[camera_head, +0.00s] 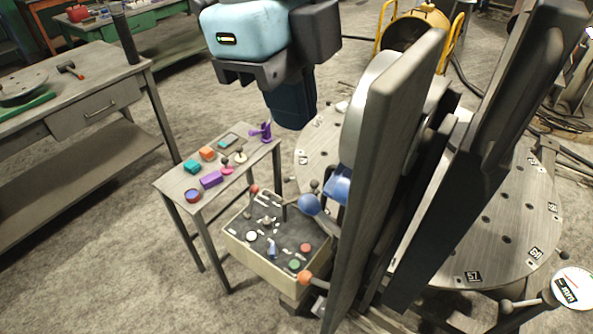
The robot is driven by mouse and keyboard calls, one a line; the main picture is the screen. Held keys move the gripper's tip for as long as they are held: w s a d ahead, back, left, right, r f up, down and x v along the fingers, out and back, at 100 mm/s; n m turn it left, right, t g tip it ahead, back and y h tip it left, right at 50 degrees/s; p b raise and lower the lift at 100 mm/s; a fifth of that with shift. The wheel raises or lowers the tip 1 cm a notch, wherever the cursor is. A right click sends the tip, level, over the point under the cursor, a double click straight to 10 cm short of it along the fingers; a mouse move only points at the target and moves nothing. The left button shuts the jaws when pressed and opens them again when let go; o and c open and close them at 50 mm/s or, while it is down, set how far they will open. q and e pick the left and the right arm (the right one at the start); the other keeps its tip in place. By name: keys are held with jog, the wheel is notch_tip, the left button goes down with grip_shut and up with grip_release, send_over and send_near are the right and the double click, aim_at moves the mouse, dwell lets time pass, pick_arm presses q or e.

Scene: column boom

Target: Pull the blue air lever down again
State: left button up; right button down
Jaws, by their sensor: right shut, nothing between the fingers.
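A control box (268,241) with a dark top stands low in the middle. The blue ball knob (309,205) at its back right edge appears to be the blue air lever. A thin dark rod beside the knob is partly visible, and I cannot tell the lever's exact angle. A grey upright slab (385,160) rises just right of the knob and hides part of that area. My right gripper is shut and empty; its fingertips are hard to pick out among the dark forms on the right, and no contact with the knob shows. My left gripper is not in view.
A small table (236,178) with several coloured objects stands left of the control box. A large round metal plate (505,215) lies at the right. A light blue unit (245,28) hangs at the top. A workbench (98,92) stands at the left, with open floor between.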

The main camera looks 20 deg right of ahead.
aim_at(314, 203)
jog(key=shift+s+f, duration=0.1)
jog(key=shift+s, duration=0.05)
jog(key=f, duration=0.2)
jog(key=d+f+p, duration=0.1)
jog(key=f, duration=0.5)
jog(key=shift+s+d+f, duration=0.25)
jog(key=shift+s, duration=0.1)
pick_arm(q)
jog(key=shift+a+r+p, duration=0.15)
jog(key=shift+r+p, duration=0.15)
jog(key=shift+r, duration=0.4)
pick_arm(e)
jog(key=shift+f, duration=0.6)
jog(key=shift+s, duration=0.15)
